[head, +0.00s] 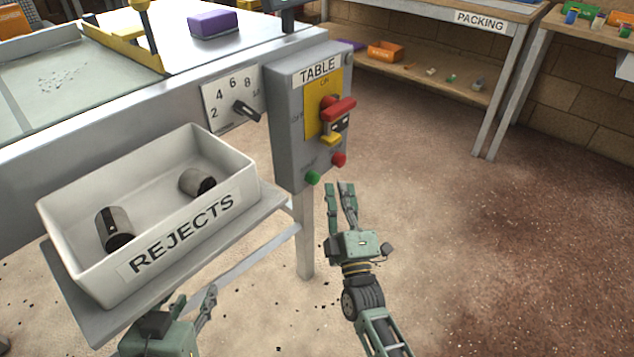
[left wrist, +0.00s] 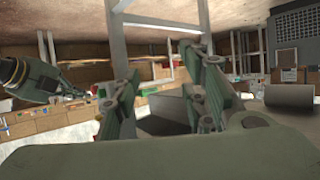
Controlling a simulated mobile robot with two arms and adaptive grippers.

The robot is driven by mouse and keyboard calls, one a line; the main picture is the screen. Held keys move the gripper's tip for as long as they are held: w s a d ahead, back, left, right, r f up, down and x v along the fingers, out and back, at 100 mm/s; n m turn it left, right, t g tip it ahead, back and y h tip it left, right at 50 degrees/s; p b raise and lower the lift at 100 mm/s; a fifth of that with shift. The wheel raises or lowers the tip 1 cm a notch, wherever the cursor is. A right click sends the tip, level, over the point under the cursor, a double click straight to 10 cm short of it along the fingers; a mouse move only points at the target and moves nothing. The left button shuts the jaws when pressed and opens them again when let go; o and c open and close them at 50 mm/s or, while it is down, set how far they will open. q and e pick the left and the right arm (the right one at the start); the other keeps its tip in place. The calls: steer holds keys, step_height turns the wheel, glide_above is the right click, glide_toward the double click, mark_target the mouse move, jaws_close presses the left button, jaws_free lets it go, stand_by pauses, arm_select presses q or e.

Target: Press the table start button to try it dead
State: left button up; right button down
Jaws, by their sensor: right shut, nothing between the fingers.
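The grey TABLE control box (head: 284,130) is on the table's front corner in the head view. Low on its face are a green button (head: 313,178) and a red button (head: 339,159). Above them a red switch handle (head: 338,107) sits on a yellow plate (head: 311,116), with a yellow piece (head: 331,140) under it, perhaps a lock. My right gripper (head: 339,185) is shut and empty, its fingertips just below and right of the green button; contact is not clear. My left gripper (head: 198,294) is low beside the rejects tray; in the left wrist view (left wrist: 165,85) its fingers are apart and empty.
The white REJECTS tray (head: 225,208) holds two dark-ended cylinders and stands on a ledge left of the box. A numbered dial (head: 233,99) is beside the box. A purple block (head: 213,24) lies on the table. A PACKING bench (head: 487,20) stands behind; the floor at right is clear.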

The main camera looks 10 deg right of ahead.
arm_select(q)
steer(key=shift+w+d+r, duration=0.2)
steer(key=shift+w+r, duration=0.1)
steer(key=shift+r, duration=0.25)
arm_select(e)
steer(key=shift+w+a, duration=0.25)
steer(key=shift+w, duration=0.1)
stand_by(0.8)
arm_select(q)
steer(key=shift+t, duration=0.3)
arm_select(e)
steer(key=shift+w+a, duration=0.25)
steer(key=shift+w, duration=0.05)
